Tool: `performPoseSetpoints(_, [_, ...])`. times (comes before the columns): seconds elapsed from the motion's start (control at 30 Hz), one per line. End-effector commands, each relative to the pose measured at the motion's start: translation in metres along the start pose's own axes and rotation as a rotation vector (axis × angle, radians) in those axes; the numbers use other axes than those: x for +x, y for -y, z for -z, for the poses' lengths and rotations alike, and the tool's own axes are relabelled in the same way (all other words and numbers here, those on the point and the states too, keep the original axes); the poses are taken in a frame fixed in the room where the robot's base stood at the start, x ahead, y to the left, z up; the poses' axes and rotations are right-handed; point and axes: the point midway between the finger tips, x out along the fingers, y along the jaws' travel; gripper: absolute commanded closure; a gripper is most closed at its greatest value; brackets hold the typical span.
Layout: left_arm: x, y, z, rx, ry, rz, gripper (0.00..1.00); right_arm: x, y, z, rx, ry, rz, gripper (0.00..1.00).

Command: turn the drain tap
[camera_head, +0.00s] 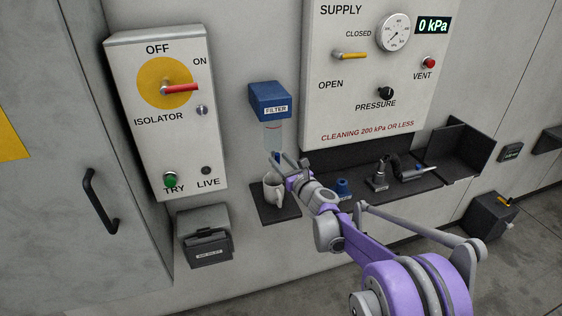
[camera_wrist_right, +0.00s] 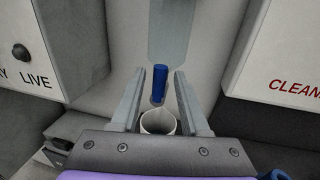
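The filter (camera_head: 269,101) hangs on the wall with a blue head and a clear bowl below. In the right wrist view, the blue drain tap (camera_wrist_right: 159,84) points down under the pale bowl (camera_wrist_right: 174,35). My right gripper (camera_head: 288,164) is just below the bowl in the head view and largely hides the tap there. In the right wrist view, my right gripper (camera_wrist_right: 159,76) is open, with one finger on each side of the tap and visible gaps. A white cup (camera_head: 273,188) stands on the shelf beneath; its rim (camera_wrist_right: 158,122) shows between the fingers. My left gripper is out of view.
The isolator box (camera_head: 168,130) is left of the filter and the supply panel (camera_head: 345,110) right of it. A dark shelf (camera_head: 279,213) carries the cup. A blue item (camera_head: 343,188) and grey fittings (camera_head: 380,180) stand further right.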

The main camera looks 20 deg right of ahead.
Motion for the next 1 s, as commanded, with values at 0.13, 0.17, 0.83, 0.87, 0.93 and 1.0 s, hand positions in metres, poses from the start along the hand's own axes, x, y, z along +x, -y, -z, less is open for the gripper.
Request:
performPoseSetpoints(0.13, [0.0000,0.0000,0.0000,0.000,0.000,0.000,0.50,-0.0002,0.0000,-0.0001,0.000,0.000,0.000,0.84])
performPoseSetpoints(0.17, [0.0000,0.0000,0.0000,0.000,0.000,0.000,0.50,-0.0002,0.0000,-0.0001,0.000,0.000,0.000,0.89])
performPoseSetpoints(0.83, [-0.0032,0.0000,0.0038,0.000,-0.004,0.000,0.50,0.0008,-0.0042,-0.0019,-0.093,-0.017,-0.001,1.00])
performPoseSetpoints(0.87, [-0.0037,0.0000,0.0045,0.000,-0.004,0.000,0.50,0.0010,-0.0050,-0.0021,-0.111,-0.020,-0.002,1.00])
performPoseSetpoints(0.93, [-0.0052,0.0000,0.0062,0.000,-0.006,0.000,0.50,0.0014,-0.0073,-0.0025,-0.159,-0.029,-0.002,1.00])
performPoseSetpoints(1.0, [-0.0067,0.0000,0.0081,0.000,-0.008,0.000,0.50,0.0019,-0.0094,-0.0026,-0.214,-0.039,-0.002,1.00])
